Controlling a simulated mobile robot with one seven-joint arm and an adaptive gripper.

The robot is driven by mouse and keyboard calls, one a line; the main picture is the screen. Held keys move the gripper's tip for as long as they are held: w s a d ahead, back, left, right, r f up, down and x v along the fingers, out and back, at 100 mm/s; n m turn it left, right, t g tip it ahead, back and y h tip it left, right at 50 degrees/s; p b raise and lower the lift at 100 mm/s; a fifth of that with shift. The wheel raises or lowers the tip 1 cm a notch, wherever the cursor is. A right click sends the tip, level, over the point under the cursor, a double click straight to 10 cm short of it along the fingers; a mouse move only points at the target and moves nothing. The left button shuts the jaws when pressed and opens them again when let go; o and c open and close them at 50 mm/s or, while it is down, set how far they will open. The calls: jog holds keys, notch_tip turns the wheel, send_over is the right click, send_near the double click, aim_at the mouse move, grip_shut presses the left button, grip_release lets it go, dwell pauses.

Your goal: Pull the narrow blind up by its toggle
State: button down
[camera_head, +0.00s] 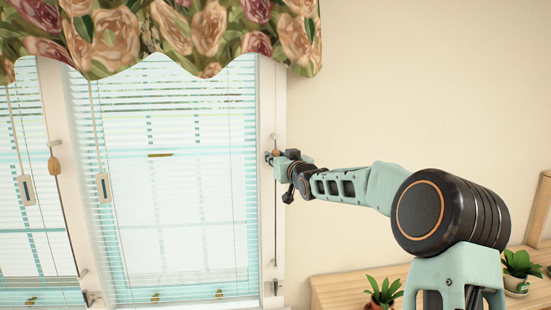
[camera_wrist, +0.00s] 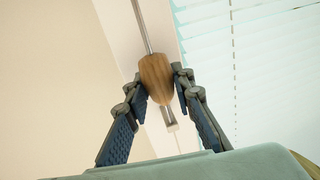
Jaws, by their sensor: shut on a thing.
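In the head view my gripper mostly hides this toggle. The blind is lowered over its window, with its slats partly see-through. Its top is hidden behind the flowered valance (camera_head: 190,35).
A second lowered blind (camera_head: 20,130) is at the left, cut off by the picture edge. Another wooden toggle (camera_head: 54,165) hangs on the post between the windows. Potted plants (camera_head: 383,292) stand on a wooden surface at the lower right. The wall right of the window is bare.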

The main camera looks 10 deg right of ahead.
notch_tip(320, 180, down, 36)
jog(key=b, duration=2.5)
jog(key=c, duration=1.8)
grip_release()
jog(key=shift+c, duration=0.2)
jog(key=shift+o, duration=1.2)
jog(key=shift+r, duration=0.15)
jog(key=shift+s+r, duration=0.1)
